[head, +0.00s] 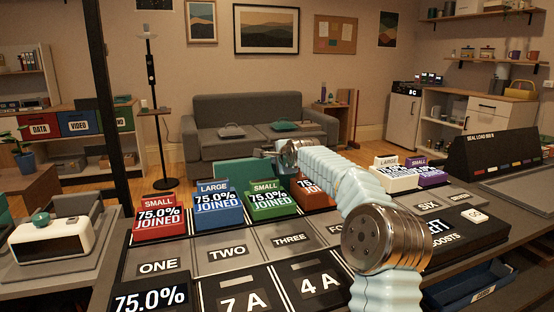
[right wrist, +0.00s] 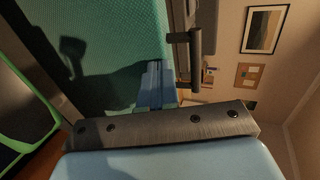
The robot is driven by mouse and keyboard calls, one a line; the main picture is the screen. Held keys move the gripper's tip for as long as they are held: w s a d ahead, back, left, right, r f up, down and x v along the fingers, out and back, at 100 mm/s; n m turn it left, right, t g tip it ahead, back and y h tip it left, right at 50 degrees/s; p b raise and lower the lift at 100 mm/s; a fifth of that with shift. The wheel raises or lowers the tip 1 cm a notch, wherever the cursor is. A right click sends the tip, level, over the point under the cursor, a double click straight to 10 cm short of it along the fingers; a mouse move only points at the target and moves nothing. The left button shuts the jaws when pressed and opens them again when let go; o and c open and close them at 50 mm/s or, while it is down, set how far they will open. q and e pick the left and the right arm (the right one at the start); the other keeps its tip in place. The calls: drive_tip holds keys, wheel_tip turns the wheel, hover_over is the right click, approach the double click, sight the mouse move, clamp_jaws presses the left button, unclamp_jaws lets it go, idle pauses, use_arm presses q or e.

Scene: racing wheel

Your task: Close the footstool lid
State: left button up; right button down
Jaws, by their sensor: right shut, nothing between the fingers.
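A teal padded panel, which looks like the footstool lid (head: 234,169), shows in the head view behind the display boxes. Most of the footstool is hidden there, and I cannot tell the lid's exact angle. In the right wrist view the teal surface of the lid (right wrist: 110,40) fills the upper left, with my gripper's shadow on it. My right arm reaches across the table, and my right gripper (head: 270,154) is beside the teal panel, shut and empty. I cannot tell whether it touches the lid. My left gripper is not in view.
A long table with coloured display boxes (head: 218,204) and number panels lies under my right arm. A grey sofa (head: 245,112) stands beyond, against the back wall. A floor lamp (head: 151,70) stands to the left. A bright green edge (right wrist: 42,100) shows in the right wrist view.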

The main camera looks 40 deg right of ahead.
drive_tip(key=w+p, duration=0.1)
drive_tip(key=w+d+p, duration=0.1)
drive_tip(key=w, duration=0.1)
drive_tip(key=w+d, duration=0.1)
drive_tip(key=w, duration=0.1)
drive_tip(key=shift+w+p, duration=0.2)
drive_tip(key=shift+p, duration=0.2)
drive_tip(key=shift+w, duration=0.35)
